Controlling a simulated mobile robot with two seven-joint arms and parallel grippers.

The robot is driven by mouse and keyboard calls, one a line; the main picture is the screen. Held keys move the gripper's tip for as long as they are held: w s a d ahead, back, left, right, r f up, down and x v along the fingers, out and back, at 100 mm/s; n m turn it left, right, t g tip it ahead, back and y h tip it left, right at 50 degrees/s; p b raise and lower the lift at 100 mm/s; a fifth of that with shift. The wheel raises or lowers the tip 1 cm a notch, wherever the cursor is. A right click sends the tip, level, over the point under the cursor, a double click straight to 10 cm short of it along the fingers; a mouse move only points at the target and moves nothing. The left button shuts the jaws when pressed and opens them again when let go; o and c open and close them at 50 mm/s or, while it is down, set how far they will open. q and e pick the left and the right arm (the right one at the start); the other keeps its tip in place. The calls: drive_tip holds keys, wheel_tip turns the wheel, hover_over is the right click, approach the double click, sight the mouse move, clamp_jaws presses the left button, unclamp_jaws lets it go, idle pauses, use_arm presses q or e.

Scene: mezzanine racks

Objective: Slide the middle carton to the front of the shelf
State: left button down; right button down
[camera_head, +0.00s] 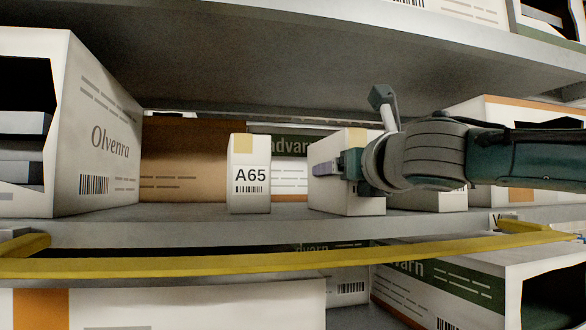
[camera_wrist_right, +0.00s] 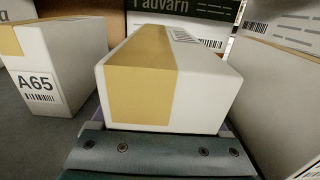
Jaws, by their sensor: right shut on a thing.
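The middle carton (camera_head: 334,200) is a small white box with a tan tape strip. It stands on the shelf (camera_head: 290,232) between the A65 carton (camera_head: 250,188) on its left and another white carton (camera_head: 440,201) on its right. My right gripper (camera_head: 336,167) comes in from the right and is shut on the middle carton, hiding part of it. In the right wrist view the middle carton (camera_wrist_right: 195,88) sits directly before the gripper's palm, apart from the A65 carton (camera_wrist_right: 45,75). My left gripper is not in view.
A large Olvenra box (camera_head: 105,140) stands at the left. Brown (camera_head: 190,165) and Advarn (camera_head: 290,170) boxes stand behind the cartons. The upper shelf (camera_head: 300,60) hangs overhead. A yellow bar (camera_head: 280,263) runs along the front, below the shelf edge.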

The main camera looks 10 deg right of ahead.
unclamp_jaws()
drive_tip(key=shift+w, duration=0.1)
drive_tip(key=shift+s+d+f+b, duration=0.1)
drive_tip(key=shift+s+b, duration=0.5)
drive_tip(key=s+b, duration=0.1)
drive_tip(key=s, duration=0.1)
drive_tip(key=s+b, duration=0.2)
drive_tip(key=s, duration=0.1)
drive_tip(key=s+b, duration=0.2)
drive_tip(key=shift+s+d+f, duration=0.1)
drive_tip(key=shift+s+d, duration=0.15)
drive_tip(key=shift+s+r+b, duration=0.2)
drive_tip(key=shift+s+b, duration=0.15)
drive_tip(key=shift+s, duration=0.3)
